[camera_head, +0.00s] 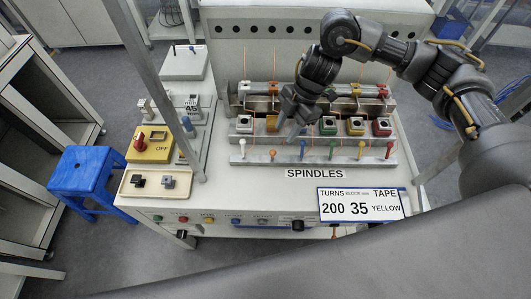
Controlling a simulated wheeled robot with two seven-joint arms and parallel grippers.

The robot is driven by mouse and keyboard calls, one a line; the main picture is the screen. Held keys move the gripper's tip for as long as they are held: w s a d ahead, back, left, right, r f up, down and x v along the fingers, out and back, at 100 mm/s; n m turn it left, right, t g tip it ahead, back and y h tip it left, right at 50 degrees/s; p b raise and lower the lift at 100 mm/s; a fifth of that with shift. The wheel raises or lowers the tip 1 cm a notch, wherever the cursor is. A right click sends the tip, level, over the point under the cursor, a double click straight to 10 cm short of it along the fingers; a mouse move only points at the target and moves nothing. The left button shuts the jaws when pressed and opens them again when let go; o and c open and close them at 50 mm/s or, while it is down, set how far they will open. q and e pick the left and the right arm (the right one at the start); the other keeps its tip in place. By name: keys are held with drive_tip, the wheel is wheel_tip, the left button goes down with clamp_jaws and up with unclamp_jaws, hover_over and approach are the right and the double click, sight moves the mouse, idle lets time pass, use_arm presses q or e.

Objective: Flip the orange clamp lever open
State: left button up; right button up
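A row of small colored clamp levers stands along the front ledge of the spindle machine. The orange lever (272,154) is second from the left, between a white lever (242,146) and a blue lever (302,147). It looks shorter than its neighbors, and its exact tilt is too small to tell. My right gripper (292,130) reaches down from the upper right, above and slightly right of the orange lever, apparently apart from it. Its fingers are small and dark, and their gap is unclear. The gripper partly hides the blocks behind it. My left gripper is not in view.
Colored blocks, including an orange one (271,124) and a green one (328,126), sit behind the levers. Thin upright wires rise behind them. A sign (360,205) reads 200, 35, YELLOW. A yellow switch box (150,148) stands left. A blue stool (85,180) stands on the floor.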

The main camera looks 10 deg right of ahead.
sight(273, 152)
drive_tip(key=p+x, duration=0.1)
drive_tip(key=x, duration=0.9)
drive_tip(key=shift+s+a+f, duration=0.1)
drive_tip(key=shift+a+f, duration=0.1)
drive_tip(key=shift+f, duration=0.1)
